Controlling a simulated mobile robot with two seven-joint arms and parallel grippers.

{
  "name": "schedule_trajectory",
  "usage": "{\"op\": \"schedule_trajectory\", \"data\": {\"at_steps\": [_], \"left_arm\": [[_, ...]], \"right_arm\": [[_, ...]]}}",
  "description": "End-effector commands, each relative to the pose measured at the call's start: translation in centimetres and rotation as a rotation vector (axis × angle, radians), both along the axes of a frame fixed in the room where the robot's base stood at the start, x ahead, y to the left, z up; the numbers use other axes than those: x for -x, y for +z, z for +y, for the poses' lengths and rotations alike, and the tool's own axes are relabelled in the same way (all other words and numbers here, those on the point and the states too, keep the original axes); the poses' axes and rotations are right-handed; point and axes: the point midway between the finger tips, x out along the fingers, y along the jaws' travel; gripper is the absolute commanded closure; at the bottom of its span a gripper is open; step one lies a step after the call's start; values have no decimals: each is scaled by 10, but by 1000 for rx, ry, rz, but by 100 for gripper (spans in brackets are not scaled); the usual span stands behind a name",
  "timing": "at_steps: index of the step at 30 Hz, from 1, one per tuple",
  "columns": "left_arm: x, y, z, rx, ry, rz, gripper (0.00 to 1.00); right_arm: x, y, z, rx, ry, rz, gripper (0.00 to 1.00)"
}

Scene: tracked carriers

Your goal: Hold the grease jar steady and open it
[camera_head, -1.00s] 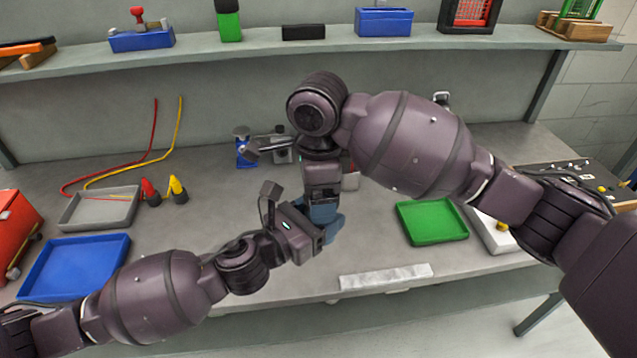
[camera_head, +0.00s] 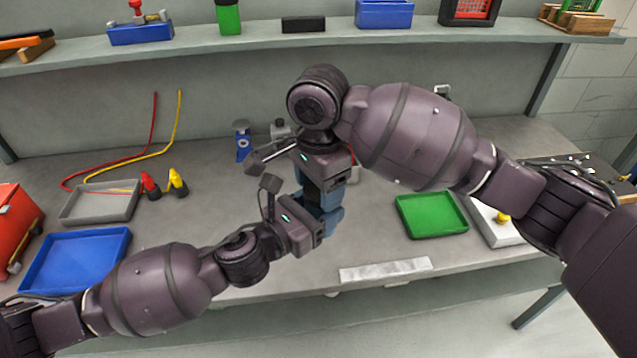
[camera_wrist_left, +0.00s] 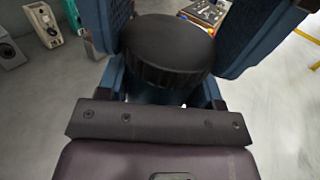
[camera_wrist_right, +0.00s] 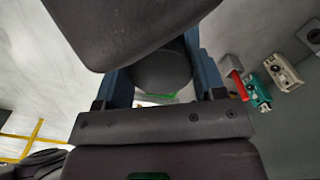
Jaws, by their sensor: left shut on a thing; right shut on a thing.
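The grease jar shows by its black ribbed lid (camera_wrist_left: 168,48) between blue fingers in the left wrist view. The right wrist view shows a dark grey round top (camera_wrist_right: 160,72) between my right fingers. In the head view the jar is hidden by the grippers. My left gripper (camera_head: 332,220) reaches in from the left and is shut on the jar. My right gripper (camera_head: 318,192) points down from above, just over the left one, and is shut on the lid. Whether the lid has come loose from the jar body cannot be seen.
On the bench stand a grey tray (camera_head: 76,206), a blue tray (camera_head: 60,282) and a green tray (camera_head: 432,213). Red and yellow probes (camera_head: 177,183) with leads lie at left. A white strip (camera_head: 385,270) lies along the front edge. A shelf (camera_head: 330,32) runs behind.

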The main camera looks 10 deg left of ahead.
Motion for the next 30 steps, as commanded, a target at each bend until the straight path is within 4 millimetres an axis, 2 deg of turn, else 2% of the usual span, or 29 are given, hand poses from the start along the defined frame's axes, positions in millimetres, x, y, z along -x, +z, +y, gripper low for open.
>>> {"op": "schedule_trajectory", "data": {"at_steps": [30], "left_arm": [[4,1,-4,4,-14,-2,100]], "right_arm": [[-2,3,-5,3,1476,-6,65]]}}
